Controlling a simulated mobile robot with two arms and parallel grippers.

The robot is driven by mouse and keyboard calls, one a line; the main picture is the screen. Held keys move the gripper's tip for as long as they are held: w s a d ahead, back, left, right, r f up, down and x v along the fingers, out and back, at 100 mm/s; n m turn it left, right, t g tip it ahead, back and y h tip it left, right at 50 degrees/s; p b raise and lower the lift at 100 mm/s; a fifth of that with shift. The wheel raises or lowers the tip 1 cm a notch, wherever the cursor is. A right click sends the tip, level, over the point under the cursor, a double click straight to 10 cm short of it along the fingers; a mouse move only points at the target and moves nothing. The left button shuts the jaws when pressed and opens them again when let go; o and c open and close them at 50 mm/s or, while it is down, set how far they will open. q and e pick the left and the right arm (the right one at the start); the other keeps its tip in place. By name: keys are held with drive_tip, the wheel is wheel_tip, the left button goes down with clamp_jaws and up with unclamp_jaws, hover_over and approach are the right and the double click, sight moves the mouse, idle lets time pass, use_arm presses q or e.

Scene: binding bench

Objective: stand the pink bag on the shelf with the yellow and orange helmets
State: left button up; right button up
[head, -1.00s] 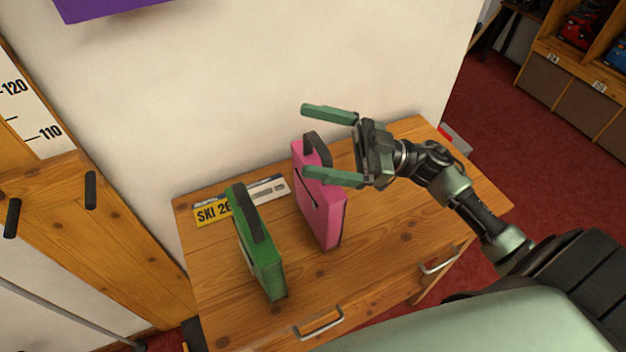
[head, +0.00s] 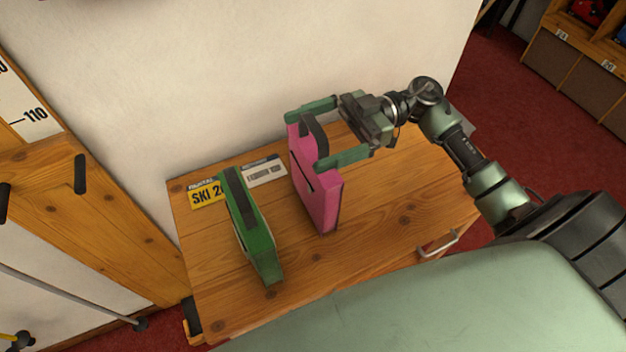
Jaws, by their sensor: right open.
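The pink bag (head: 318,197) stands upright on the wooden bench top, its dark handle on top. My right gripper (head: 314,136) is open at the top of the bag, with one green finger towards its far end and the other across its near side by the handle. I cannot tell whether the fingers touch the bag. My left gripper is not in view. The shelf with the yellow and orange helmets is not in view.
A green bag (head: 252,235) stands on the bench (head: 385,205) left of the pink one. A yellow SKI card (head: 205,194) and a white card (head: 264,172) lie behind it. The wall is close behind. Wooden cubbies (head: 580,70) stand far right.

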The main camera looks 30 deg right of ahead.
drive_tip(key=a, duration=0.3)
drive_tip(key=shift+w+a+p, duration=0.1)
drive_tip(key=shift+p, duration=0.25)
drive_tip(key=c, duration=2.1)
drive_tip(key=shift+r, duration=0.1)
drive_tip(key=shift+r, duration=0.15)
